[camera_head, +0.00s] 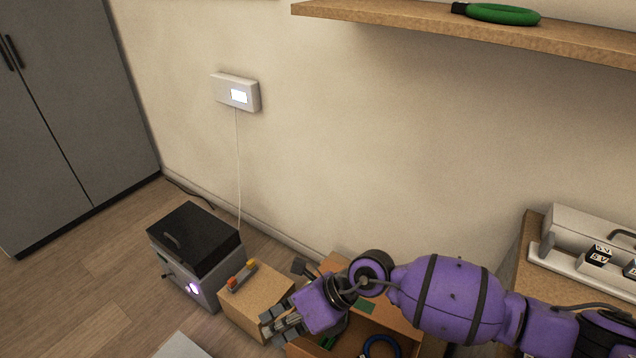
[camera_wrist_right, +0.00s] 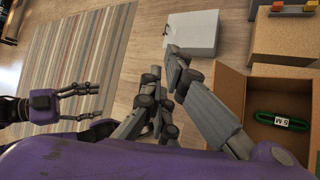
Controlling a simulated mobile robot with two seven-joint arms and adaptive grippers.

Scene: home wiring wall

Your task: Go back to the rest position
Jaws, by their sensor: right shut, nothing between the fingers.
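My right gripper (camera_head: 277,327) is at the bottom centre of the head view, its purple arm coming in from the right. It is shut and empty, beside the small wooden block and over the edge of the open cardboard box. In the right wrist view its grey fingers (camera_wrist_right: 164,72) reach up the middle of the picture, over the floor. My left gripper (camera_wrist_right: 92,101) shows at the left of the right wrist view, over the striped rug. Its fingers are spread apart with nothing between them. It is not in the head view.
The cardboard box (camera_wrist_right: 288,85) holds a green cable coil (camera_wrist_right: 270,119); a blue coil (camera_head: 381,346) also shows there. Nearby are the wooden block (camera_head: 257,290), a black-lidded grey box (camera_head: 193,242) and a white box (camera_wrist_right: 193,35). A shelf (camera_head: 420,18) hangs above. Floor at left is clear.

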